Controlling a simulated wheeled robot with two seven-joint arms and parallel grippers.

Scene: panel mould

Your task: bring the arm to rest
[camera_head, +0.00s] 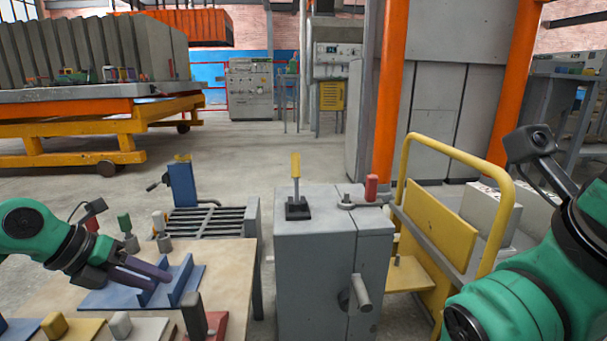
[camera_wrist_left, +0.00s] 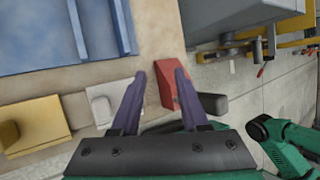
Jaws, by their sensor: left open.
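My left gripper (camera_head: 158,272) is open, its two purple-grey fingers low over the wooden table (camera_head: 235,262) beside the blue ribbed fixture (camera_head: 120,298). In the left wrist view the left gripper (camera_wrist_left: 160,76) has nothing between its fingers. A red wedge-shaped piece (camera_wrist_left: 167,90) shows by the right finger; whether they touch I cannot tell. A white block (camera_wrist_left: 108,98) is left of the fingers. My right arm (camera_head: 540,285) comes in at the right edge; its gripper is out of view.
A grey cabinet (camera_head: 315,255) with levers stands right of the table. Behind the table is a slatted rack (camera_head: 205,220). A yellow rail cart (camera_head: 480,185) is at the right. An orange trolley (camera_head: 90,130) stands at the back left. The floor between is open.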

